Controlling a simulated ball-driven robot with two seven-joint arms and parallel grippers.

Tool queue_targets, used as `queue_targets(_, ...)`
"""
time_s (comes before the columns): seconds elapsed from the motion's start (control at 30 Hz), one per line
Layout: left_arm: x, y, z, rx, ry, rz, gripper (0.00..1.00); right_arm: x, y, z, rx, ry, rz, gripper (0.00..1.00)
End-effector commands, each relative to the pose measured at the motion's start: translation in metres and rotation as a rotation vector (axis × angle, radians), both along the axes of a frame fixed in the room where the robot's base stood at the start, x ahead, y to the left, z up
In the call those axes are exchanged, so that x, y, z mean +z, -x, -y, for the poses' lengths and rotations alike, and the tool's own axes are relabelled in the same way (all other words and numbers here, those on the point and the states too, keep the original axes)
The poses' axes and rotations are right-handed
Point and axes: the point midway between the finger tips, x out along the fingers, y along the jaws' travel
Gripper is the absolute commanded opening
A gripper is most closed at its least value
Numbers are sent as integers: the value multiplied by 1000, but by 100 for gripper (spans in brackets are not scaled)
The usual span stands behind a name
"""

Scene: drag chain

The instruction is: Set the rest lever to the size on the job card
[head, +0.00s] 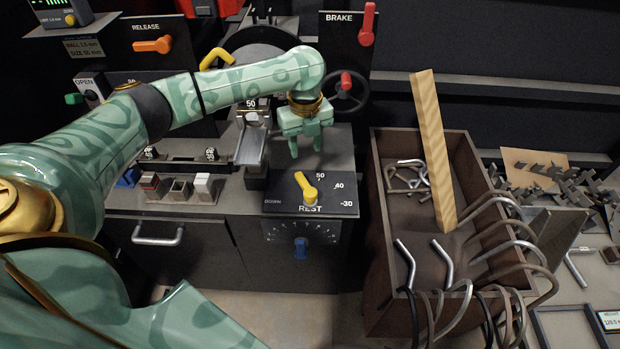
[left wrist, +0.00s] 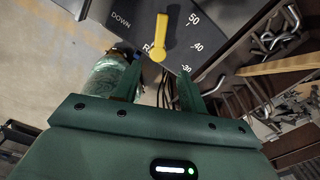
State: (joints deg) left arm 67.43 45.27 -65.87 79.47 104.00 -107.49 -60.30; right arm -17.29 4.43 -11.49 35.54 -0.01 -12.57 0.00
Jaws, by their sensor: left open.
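The yellow rest lever (head: 306,188) sits on a dark panel marked REST, with DOWN at the left and 50, 40 and 30 at the right. Its free end points up and slightly left, between DOWN and 50. It also shows in the left wrist view (left wrist: 160,36), beyond the fingertips. My left gripper (head: 306,147) is open and empty, above and behind the lever, apart from it. A dark plate (head: 84,48) at the upper left carries WALL and SIZE lines; its size digits are too small to read surely. My right gripper is not in view.
A brown bin (head: 375,215) with bent tubes and a wooden bar (head: 434,150) stands right of the panel. A red brake lever (head: 367,24) and handwheel (head: 346,90) are behind. A blue knob (head: 301,248) is below. Orange and yellow levers stand at the upper left.

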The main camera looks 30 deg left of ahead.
Motion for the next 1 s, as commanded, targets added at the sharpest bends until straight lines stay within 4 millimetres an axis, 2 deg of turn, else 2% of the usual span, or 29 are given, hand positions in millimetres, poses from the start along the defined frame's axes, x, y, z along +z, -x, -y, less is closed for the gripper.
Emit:
queue_targets(0.03, -22, 0, 0, 1, 1, -8, 42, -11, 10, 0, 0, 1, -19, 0)
queue_targets(0.2, -68, 0, 0, 1, 1, -8, 42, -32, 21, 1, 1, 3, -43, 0)
queue_targets(0.43, -115, 0, 0, 1, 0, -6, 42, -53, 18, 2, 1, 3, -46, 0)
queue_targets(0.6, -130, 0, 0, 1, 1, -3, 42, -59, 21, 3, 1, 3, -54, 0)
queue_targets(0.93, -132, 0, 0, 1, 0, 0, 42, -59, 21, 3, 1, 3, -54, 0)
queue_targets(0.97, -132, 0, 0, 1, 0, 0, 39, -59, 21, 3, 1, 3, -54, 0)
queue_targets(1.0, -132, 0, 0, 1, 0, 0, 28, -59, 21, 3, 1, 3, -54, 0)
